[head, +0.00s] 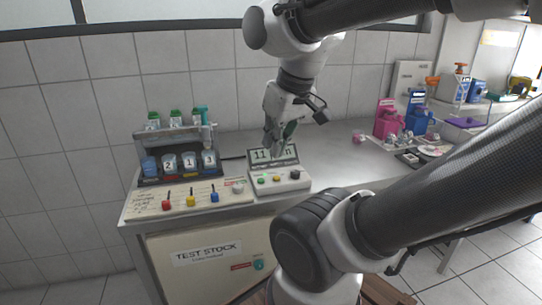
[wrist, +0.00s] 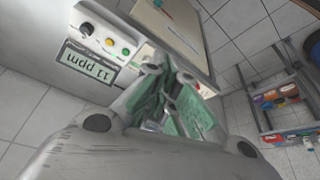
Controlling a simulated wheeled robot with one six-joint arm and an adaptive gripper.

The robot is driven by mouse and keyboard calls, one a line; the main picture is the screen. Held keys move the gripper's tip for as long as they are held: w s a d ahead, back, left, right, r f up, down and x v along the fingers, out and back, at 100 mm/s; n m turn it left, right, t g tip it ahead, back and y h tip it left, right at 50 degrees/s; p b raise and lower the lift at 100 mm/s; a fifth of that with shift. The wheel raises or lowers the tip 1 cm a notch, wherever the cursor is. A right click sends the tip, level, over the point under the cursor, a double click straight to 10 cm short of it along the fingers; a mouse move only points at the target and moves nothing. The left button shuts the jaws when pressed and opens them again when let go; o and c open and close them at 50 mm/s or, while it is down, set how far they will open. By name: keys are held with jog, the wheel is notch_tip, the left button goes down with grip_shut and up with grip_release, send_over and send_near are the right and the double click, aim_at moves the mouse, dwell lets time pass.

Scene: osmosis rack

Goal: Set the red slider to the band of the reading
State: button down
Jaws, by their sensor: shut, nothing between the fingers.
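The red slider (head: 166,205) is the leftmost of three on a cream panel (head: 180,212) at the bench's front left. A yellow slider (head: 190,201) and a blue slider (head: 214,197) stand to its right. The meter's display (head: 258,155) is partly covered by my gripper in the head view; in the wrist view the display (wrist: 88,64) appears upside down and reads 11 ppm. My gripper (head: 273,147) is shut and empty, in front of the display and to the right of the sliders. Its green fingers (wrist: 165,85) show in the wrist view. Fine marks on the slider panel are too small to read.
The meter box (head: 280,180) has green and yellow buttons and a black knob. Behind the panel a rack (head: 172,145) holds several numbered cups, with green-capped bottles on top. Pink and blue items (head: 388,120) stand far right. The middle bench (head: 335,155) is clear.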

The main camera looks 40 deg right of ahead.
dwell(0.3)
jog(key=c, duration=1.4)
grip_release()
jog(key=shift+c, duration=0.2)
jog(key=shift+o, duration=0.3)
jog(key=shift+a, duration=0.15)
jog(key=n+g, duration=0.4)
jog(key=n, duration=0.9)
send_over(165, 201)
notch_tip(165, 201, down, 14)
jog(key=shift+s+r, duration=0.1)
jog(key=shift+r, duration=0.15)
jog(key=shift+f, duration=0.15)
jog(key=shift+f+n, duration=0.3)
notch_tip(165, 201, down, 7)
jog(key=shift+f, duration=0.1)
